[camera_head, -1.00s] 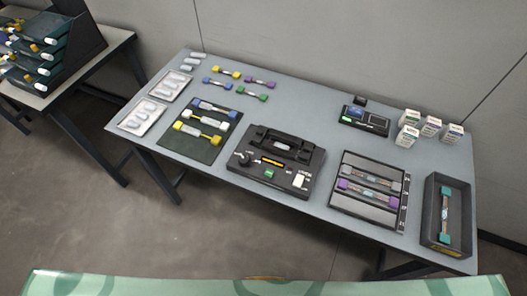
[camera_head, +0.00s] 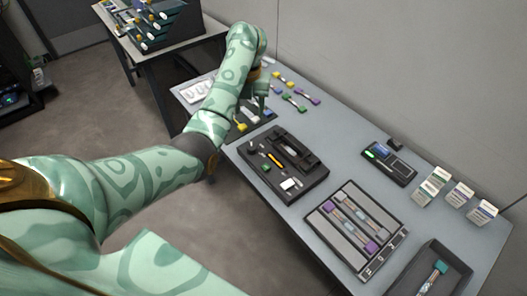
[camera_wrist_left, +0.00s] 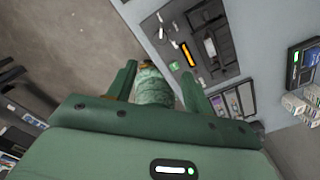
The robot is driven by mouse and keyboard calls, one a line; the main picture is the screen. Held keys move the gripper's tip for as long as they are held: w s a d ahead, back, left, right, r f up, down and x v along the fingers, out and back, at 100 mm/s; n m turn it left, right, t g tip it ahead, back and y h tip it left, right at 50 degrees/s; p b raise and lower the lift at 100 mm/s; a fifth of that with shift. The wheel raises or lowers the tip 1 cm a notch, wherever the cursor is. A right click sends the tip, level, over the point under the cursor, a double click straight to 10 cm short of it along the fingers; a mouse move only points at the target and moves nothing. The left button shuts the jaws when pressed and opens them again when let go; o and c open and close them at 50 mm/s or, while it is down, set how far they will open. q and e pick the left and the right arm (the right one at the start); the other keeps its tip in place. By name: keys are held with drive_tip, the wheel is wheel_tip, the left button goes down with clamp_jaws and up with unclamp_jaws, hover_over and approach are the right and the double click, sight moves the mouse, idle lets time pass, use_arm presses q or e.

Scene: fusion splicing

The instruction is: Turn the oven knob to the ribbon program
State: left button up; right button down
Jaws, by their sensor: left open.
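The black oven (camera_head: 292,163) stands mid-table with a lit amber display (camera_head: 274,160), a green button and a white switch. Its dark round knob (camera_head: 254,148) is on the front-left of the panel; the pointer is too small to read. The oven also shows in the left wrist view (camera_wrist_left: 225,62), with the knob (camera_wrist_left: 161,29) at its upper left. My left gripper (camera_head: 257,106) hangs over the dark mat behind and left of the oven, partly hidden by my forearm. In the left wrist view its two fingers (camera_wrist_left: 156,84) are apart, clear of the knob. My right gripper is out of view.
A tray with splices (camera_head: 362,226), a dark box (camera_head: 432,272), a small device (camera_head: 389,162) and white cartons (camera_head: 432,187) stand to the right. A side table (camera_head: 205,38) is at the back left.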

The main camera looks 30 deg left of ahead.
use_arm(q)
drive_tip(key=b, duration=0.3)
hover_over(252, 147)
wheel_tip(252, 147, down, 5)
wheel_tip(252, 147, down, 11)
drive_tip(key=b, duration=0.4)
drive_tip(key=shift+f+b, duration=0.2)
drive_tip(key=shift+b, duration=0.2)
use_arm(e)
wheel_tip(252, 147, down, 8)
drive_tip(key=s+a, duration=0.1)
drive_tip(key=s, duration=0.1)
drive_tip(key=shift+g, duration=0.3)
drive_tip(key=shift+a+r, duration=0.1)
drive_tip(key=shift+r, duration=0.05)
use_arm(q)
drive_tip(key=c, duration=1)
